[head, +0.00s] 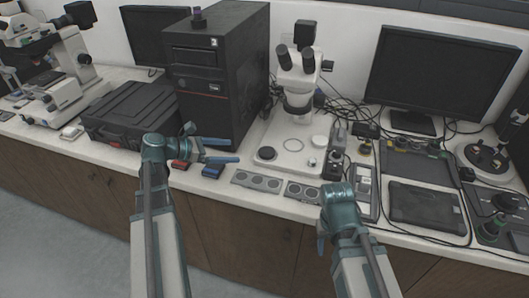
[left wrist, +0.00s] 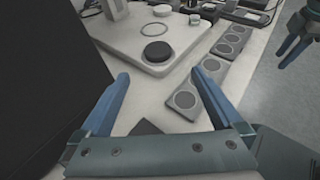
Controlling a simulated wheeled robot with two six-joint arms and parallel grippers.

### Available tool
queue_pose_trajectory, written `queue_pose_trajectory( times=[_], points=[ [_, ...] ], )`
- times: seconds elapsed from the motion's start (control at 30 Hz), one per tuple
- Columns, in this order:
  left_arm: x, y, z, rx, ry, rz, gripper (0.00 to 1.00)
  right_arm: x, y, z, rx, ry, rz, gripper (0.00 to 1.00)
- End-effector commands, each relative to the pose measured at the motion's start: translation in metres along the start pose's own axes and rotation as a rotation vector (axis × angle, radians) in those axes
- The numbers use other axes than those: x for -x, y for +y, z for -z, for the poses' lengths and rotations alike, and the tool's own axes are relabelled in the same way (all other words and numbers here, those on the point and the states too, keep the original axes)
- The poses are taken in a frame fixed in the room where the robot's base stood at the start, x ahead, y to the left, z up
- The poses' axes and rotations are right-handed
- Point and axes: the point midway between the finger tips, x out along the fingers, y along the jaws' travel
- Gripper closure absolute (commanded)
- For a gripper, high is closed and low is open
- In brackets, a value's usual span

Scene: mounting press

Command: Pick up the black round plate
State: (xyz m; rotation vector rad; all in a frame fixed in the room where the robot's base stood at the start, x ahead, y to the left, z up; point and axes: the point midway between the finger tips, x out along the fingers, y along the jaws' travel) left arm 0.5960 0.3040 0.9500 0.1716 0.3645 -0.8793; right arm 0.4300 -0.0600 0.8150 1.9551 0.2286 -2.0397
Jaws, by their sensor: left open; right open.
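The black round plate (head: 267,153) lies flat on the left part of the white microscope base (head: 290,168). In the left wrist view the plate (left wrist: 157,51) is a dark disc beyond my fingertips, about midway between them. My left gripper (head: 236,151) is open and empty, to the left of the plate and apart from it; its spread blue fingers (left wrist: 160,76) show in the left wrist view. My right gripper (head: 336,194) is near the counter's front edge, right of and nearer than the plate. It is open; its fingertips are hard to make out in the head view.
A black computer tower (head: 218,75) stands close behind my left gripper. Grey plates with round discs (head: 257,181) lie along the front of the counter. A stereo microscope (head: 299,75) rises behind the plate.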

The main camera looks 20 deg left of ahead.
Motion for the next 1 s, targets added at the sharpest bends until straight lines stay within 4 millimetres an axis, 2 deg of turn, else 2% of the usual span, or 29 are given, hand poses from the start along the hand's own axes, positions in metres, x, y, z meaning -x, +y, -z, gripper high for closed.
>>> queue_pose_trajectory(
  times=[0.2, 0.4, 0.83, 1.0],
  points=[
    [-0.043, 0.000, 0.004, -0.004, 0.002, 0.005, 0.00, -0.019, -0.002, 0.001, 0.000, 0.000, 0.000, 0.50],
    [-0.073, 0.000, 0.003, -0.003, 0.003, 0.003, 0.00, -0.029, -0.003, 0.002, 0.000, 0.000, 0.000, 0.50],
    [-0.088, 0.001, 0.001, -0.004, 0.003, 0.002, 0.00, -0.034, -0.003, 0.002, 0.001, 0.000, 0.000, 0.50],
    [-0.109, 0.006, 0.003, -0.004, 0.003, 0.004, 0.00, -0.043, -0.004, 0.003, 0.001, 0.000, 0.000, 0.50]
  ],
)
